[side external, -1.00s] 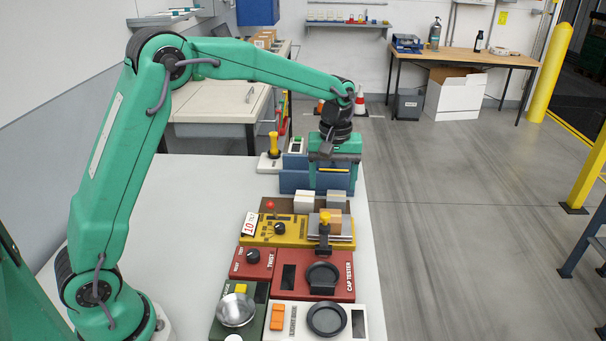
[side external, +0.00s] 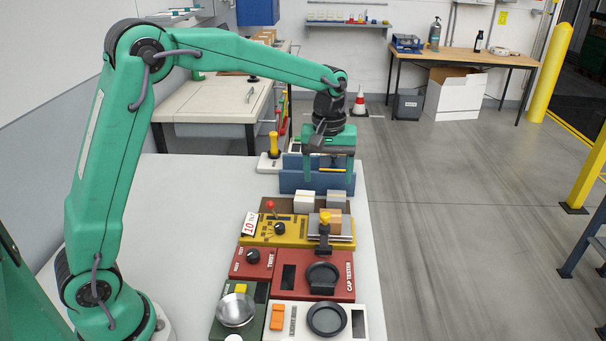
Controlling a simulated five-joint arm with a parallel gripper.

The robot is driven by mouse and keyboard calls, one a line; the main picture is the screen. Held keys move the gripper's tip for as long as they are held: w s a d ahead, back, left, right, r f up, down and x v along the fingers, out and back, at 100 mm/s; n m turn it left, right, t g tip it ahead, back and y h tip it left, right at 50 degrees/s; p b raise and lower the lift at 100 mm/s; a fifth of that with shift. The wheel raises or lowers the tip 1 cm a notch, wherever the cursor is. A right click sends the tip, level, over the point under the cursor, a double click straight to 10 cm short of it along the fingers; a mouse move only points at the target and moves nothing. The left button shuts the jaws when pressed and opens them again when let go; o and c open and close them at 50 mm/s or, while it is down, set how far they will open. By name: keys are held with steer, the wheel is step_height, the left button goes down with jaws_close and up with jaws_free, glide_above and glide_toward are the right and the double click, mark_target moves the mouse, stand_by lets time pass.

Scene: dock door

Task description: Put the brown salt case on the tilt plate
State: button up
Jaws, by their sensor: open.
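I cannot tell for sure whether this plate is the tilt plate; the labels are too small to read. My gripper (side external: 328,172) is open, pointing down over the blue tray (side external: 300,184) beyond the yellow unit. It is apart from the brown block. I see nothing between its fingers, though the tray wall hides part of that space.
Two pale blocks (side external: 304,200) stand on a dark brown base between tray and yellow unit. Nearer are the red cap tester (side external: 340,290), a red twist unit (side external: 252,265), a white light unit (side external: 355,322) and a green unit with a metal bowl (side external: 235,310). The white table is clear at left.

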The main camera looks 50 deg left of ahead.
steer(key=s+a+r+m+t, duration=0.1)
steer(key=s+r+m+t, duration=0.1)
steer(key=s, duration=1.1)
steer(key=s+a+r+m+t, duration=0.1)
steer(key=s+r+m+t, duration=0.2)
steer(key=s, duration=1)
steer(key=r+m, duration=0.1)
steer(key=m, duration=0.2)
steer(key=shift+s+a+r, duration=0.2)
steer(key=shift+s, duration=0.05)
